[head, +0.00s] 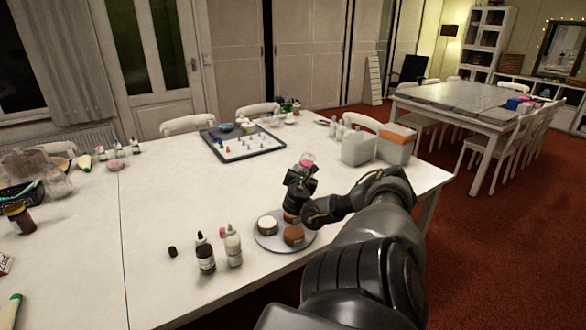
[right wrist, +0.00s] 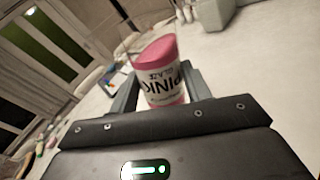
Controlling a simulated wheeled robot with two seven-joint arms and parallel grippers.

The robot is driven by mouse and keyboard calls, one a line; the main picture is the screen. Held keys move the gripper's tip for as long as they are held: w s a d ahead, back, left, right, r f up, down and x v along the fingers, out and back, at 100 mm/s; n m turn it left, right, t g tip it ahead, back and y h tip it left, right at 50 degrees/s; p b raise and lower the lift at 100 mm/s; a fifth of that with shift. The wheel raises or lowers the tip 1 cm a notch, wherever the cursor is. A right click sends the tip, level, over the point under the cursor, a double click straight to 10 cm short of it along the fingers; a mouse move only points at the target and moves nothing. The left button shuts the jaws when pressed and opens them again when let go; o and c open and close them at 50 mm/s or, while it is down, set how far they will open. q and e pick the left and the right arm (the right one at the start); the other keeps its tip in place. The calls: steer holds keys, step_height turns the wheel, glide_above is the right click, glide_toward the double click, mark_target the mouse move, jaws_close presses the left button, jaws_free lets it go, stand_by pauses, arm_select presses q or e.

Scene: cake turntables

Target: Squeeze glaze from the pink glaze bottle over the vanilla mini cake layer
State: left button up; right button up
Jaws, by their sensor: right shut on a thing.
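My right gripper (head: 300,182) is shut on the pink glaze bottle (head: 306,159), above the back of a grey turntable (head: 270,245). In the right wrist view the bottle (right wrist: 161,80) is between the fingers; its lettering looks upside down and its broad pink end points up. Its nozzle is hidden. On the turntable, a small cake with a pale top (head: 267,224), which looks like the vanilla layer, stands at the left. A brown-topped cake (head: 294,234) stands at the front right. Another brown cake (head: 291,216) is partly hidden beneath the gripper. No glaze stream is visible. My left gripper is out of view.
A dark bottle (head: 205,254) and a pale bottle (head: 233,247) stand left of the turntable, near a small dark cap (head: 172,251). A tray with small pieces (head: 245,146) lies behind. White and orange containers (head: 358,148) stand at the back right.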

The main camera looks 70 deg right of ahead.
steer(key=shift+r, duration=0.15)
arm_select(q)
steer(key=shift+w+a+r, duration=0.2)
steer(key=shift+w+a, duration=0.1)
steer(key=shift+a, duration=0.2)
